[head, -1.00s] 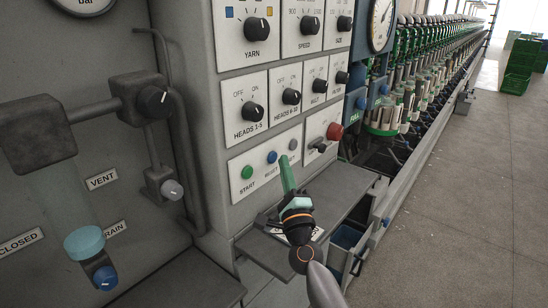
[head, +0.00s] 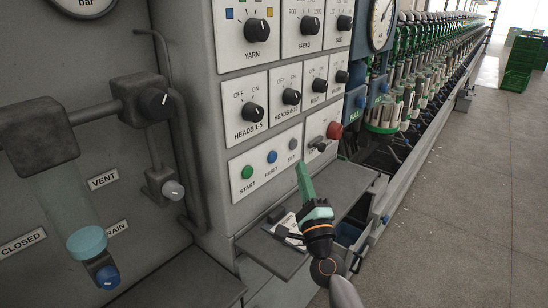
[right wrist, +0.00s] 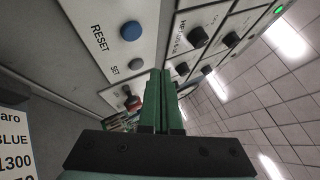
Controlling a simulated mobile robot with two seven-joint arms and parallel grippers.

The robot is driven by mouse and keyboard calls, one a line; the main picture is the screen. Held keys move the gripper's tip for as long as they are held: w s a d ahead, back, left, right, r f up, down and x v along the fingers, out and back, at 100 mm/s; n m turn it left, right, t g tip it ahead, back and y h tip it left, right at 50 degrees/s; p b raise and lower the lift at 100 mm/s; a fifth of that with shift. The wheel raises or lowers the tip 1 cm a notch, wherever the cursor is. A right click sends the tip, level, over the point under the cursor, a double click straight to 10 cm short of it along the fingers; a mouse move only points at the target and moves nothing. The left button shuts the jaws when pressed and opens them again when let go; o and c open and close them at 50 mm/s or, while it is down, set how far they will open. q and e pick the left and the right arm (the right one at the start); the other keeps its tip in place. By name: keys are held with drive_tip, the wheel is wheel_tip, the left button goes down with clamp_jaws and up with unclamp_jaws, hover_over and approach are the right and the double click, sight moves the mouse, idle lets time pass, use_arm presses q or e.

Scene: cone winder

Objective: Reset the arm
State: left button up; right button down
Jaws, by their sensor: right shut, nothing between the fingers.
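My right gripper (head: 304,180) is shut and empty, its green fingers pointing up in front of the lower button panel. In the right wrist view its closed fingers (right wrist: 161,100) stand together, with nothing between them. The blue RESET button (head: 272,157) sits on the panel between the green START button (head: 247,172) and the grey SET button (head: 293,145). The RESET button also shows in the right wrist view (right wrist: 131,31), apart from the fingers. My left gripper is not in view.
A grey shelf (head: 345,185) juts out below the panel, with a label card (head: 284,222) on it. A red knob (head: 333,130) and a small lever (head: 317,145) are right of the buttons. Rotary knobs fill the panels above. Open floor (head: 460,200) lies to the right.

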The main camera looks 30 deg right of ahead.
idle(0.6)
drive_tip(key=s+a+f+n+g+y, duration=0.45)
drive_tip(key=a+f+n+y, duration=0.2)
drive_tip(key=a+n, duration=0.3)
drive_tip(key=s+a+f+n+g+y, duration=0.5)
drive_tip(key=a+f+n, duration=0.3)
drive_tip(key=n, duration=0.3)
drive_tip(key=s+d+f+n+g+h, duration=0.2)
drive_tip(key=s+f+n+g, duration=0.15)
drive_tip(key=s+f, duration=0.45)
drive_tip(key=s+d+f+n+g+h, duration=0.25)
drive_tip(key=s+f+g, duration=0.2)
drive_tip(key=s, duration=0.65)
drive_tip(key=w+a+f+t+y, duration=0.1)
drive_tip(key=a+f+t, duration=0.1)
drive_tip(key=f, duration=0.2)
drive_tip(key=w+a+f+t+y+p, duration=0.1)
drive_tip(key=w+a+f+t, duration=0.1)
drive_tip(key=f, duration=0.3)
drive_tip(key=shift+w+f+n+t, duration=0.15)
drive_tip(key=shift+w+n+t, duration=0.1)
drive_tip(key=shift+n+t, duration=0.1)
drive_tip(key=shift+a, duration=0.1)
